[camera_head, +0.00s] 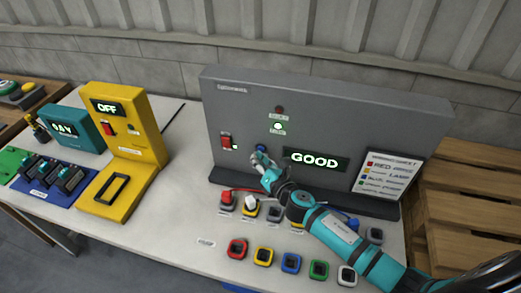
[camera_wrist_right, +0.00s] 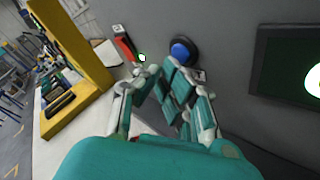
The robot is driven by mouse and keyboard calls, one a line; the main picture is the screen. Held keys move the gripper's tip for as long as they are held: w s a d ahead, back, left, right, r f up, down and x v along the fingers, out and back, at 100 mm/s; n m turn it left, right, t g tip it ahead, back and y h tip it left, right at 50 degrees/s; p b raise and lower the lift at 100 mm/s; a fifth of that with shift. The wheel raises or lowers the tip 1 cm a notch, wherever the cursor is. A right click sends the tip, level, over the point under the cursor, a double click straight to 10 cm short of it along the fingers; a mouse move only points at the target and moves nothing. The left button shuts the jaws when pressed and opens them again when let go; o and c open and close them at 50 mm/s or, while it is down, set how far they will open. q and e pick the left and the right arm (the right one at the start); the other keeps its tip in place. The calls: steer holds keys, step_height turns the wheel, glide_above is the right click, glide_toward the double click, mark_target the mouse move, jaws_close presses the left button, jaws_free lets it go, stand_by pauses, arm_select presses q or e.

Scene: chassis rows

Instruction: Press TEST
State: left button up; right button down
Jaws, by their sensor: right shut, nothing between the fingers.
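A large grey test panel (camera_head: 330,112) stands at the back of the table, and its display (camera_head: 316,160) reads GOOD. A round blue button (camera_wrist_right: 182,50) is on the panel face left of the display; in the head view it (camera_head: 262,148) is just beyond my fingertips. No TEST label is readable. My right gripper (camera_head: 262,160) is shut and empty, its fingers pointing at the panel just below the button. It also shows in the wrist view (camera_wrist_right: 174,78). I cannot tell whether the fingertips touch the button or panel. My left gripper is not in view.
A red switch (camera_head: 226,142) is left of the button, and a green lamp (camera_head: 278,126) is lit above. Coloured sockets, one red plug (camera_head: 228,196) and coloured blocks (camera_head: 291,262) lie below. A yellow box (camera_head: 135,128) reading OFF stands left; wooden pallets (camera_head: 475,190) are at right.

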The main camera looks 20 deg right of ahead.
steer(key=s+a, duration=0.3)
steer(key=s, duration=0.2)
steer(key=shift+a, duration=0.2)
steer(key=shift+f, duration=0.1)
stand_by(0.9)
